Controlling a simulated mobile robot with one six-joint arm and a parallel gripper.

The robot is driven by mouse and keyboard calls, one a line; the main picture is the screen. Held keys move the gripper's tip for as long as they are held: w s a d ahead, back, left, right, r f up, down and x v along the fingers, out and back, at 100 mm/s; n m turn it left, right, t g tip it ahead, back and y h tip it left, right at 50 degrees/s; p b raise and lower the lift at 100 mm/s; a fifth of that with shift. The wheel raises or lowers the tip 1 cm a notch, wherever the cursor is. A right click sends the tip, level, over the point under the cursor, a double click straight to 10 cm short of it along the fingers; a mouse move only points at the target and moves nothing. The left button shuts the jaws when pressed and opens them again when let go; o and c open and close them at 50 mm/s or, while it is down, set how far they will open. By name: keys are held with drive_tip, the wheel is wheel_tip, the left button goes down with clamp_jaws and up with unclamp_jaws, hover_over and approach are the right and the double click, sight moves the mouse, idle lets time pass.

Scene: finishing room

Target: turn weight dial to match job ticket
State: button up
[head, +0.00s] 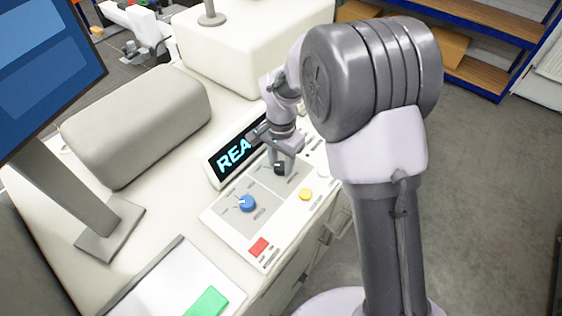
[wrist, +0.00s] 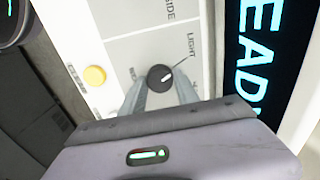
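The black dial (wrist: 160,78) with a white pointer sits on the white control panel. In the wrist view its pointer aims to the upper right, toward the line beside the word LIGHT. My gripper (wrist: 161,84) is over it with two fingers apart, one on each side of the dial; I cannot tell whether they touch it. In the head view my gripper (head: 281,162) is low over the panel (head: 228,222), and the black dial (head: 279,169) is partly hidden under it. I cannot make out a readable job ticket in either view.
A blue dial (head: 247,203), a red button (head: 258,247) and a yellow button (head: 305,194) are on the same panel. A lit display (head: 232,155) stands behind it. A white sheet (head: 160,290) with a green patch (head: 207,302) lies at lower left. A monitor stands at left.

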sight(281, 166)
drive_tip(key=o, duration=0.4)
drive_tip(key=shift+o, duration=0.2)
wheel_tip(281, 166, up, 18)
drive_tip(key=p, duration=0.3)
drive_tip(key=shift+f, duration=0.25)
drive_tip(key=s+d+f+n+t+b, duration=0.1)
drive_tip(key=s+d+f+t+b, duration=0.1)
drive_tip(key=s+b, duration=0.5)
drive_tip(key=s+d+f+n+t+y+b, duration=0.1)
drive_tip(key=s+d+f+t+b, duration=0.1)
drive_tip(key=s+d+f+b, duration=0.3)
drive_tip(key=s+d+f+n+t+y+b, duration=0.1)
drive_tip(key=s+d+f+b, duration=0.2)
drive_tip(key=s+f+b, duration=0.4)
drive_tip(key=s+b, duration=0.2)
drive_tip(key=s, duration=0.2)
drive_tip(key=shift+s+d+t, duration=0.15)
drive_tip(key=shift+t, duration=0.25)
